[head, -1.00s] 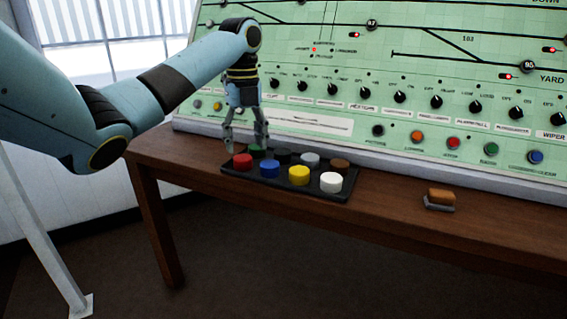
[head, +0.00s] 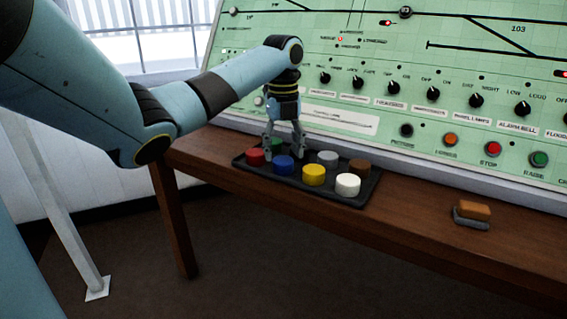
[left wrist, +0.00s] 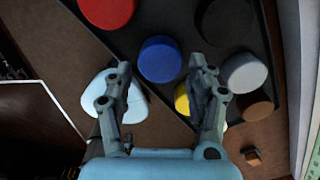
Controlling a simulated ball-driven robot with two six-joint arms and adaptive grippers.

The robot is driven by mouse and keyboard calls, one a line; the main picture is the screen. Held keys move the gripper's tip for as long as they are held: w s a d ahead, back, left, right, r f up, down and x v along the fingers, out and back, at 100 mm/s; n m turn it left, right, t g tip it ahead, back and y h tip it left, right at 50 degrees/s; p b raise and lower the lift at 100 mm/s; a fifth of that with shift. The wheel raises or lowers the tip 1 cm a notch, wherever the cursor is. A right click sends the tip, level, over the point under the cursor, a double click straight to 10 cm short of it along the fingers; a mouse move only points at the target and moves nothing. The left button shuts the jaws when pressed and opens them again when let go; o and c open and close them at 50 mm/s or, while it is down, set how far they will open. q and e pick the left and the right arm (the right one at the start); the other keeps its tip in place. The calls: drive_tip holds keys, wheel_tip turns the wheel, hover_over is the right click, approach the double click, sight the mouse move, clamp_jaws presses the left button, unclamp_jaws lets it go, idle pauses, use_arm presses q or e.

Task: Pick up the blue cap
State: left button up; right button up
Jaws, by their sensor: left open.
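The blue cap (head: 284,166) sits in a dark tray (head: 378,180) on the wooden desk, in the front row between the red cap (head: 255,157) and the yellow cap (head: 314,174). My left gripper (head: 284,154) points down at the blue cap, with its fingers spread over it. In the left wrist view the blue cap (left wrist: 160,60) shows just beyond the gap between the open fingertips (left wrist: 160,69). I cannot tell whether a finger touches it. My right gripper is not in view.
The tray also holds white (head: 348,185), grey (head: 327,157), brown (head: 360,168), green (head: 278,144) and black (left wrist: 226,22) caps. The green control panel (head: 450,110) rises behind. An orange-brown block (head: 474,210) lies to the right on otherwise clear desk.

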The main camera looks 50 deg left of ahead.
sight(283, 159)
use_arm(q)
wheel_tip(283, 159, down, 3)
drive_tip(key=shift+f+b, duration=0.2)
drive_tip(key=shift+b, duration=0.1)
drive_tip(key=shift+r, duration=0.1)
drive_tip(key=c, duration=0.5)
drive_tip(key=shift+r, duration=0.15)
